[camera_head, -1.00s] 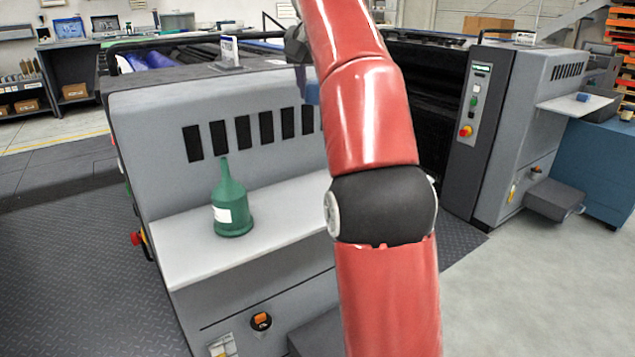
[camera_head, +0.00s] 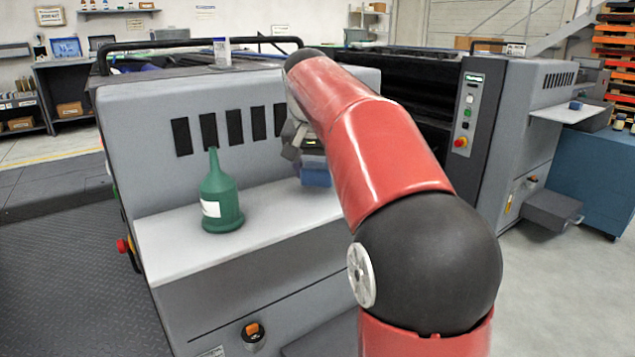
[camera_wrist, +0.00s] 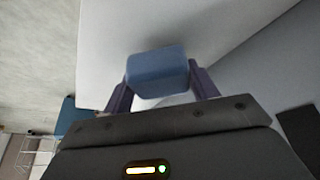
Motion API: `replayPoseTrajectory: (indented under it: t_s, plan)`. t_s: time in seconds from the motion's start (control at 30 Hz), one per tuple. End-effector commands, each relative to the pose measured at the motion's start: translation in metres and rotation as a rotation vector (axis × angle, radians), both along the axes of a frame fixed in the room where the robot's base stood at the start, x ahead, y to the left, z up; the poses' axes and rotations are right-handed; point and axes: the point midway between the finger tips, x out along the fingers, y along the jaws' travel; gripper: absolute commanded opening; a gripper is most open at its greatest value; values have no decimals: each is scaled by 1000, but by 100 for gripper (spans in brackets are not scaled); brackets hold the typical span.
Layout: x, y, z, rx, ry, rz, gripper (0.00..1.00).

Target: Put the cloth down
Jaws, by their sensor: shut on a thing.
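The blue cloth (camera_head: 315,175), a folded block, is between the fingers of my gripper (camera_head: 306,155), at or just above the right part of the near ink unit's pale shelf (camera_head: 190,240). I cannot tell whether it touches the shelf. In the wrist view the cloth (camera_wrist: 158,72) is held between the two dark fingers of my gripper (camera_wrist: 162,90), with the pale shelf (camera_wrist: 150,25) behind it. My red arm hides part of the shelf's right side in the head view.
A green bottle (camera_head: 220,197) with a narrow neck stands on the same shelf, left of the cloth. A second ink unit (camera_head: 530,130) stands at the right, with a small blue item (camera_head: 575,105) on its shelf. Shelf space between bottle and cloth is clear.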

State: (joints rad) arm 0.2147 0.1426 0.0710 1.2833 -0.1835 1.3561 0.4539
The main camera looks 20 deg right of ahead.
Motion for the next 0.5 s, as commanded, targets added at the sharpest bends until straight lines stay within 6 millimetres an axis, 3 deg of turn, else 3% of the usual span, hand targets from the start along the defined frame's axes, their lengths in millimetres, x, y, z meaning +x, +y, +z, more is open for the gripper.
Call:
replayPoseTrajectory:
  t_s: [0.1, 0.5]
  plan:
    - [0, 0, -17, 0, 1, 0, 37]
    - [0, 0, -22, 0, 0, 0, 37]
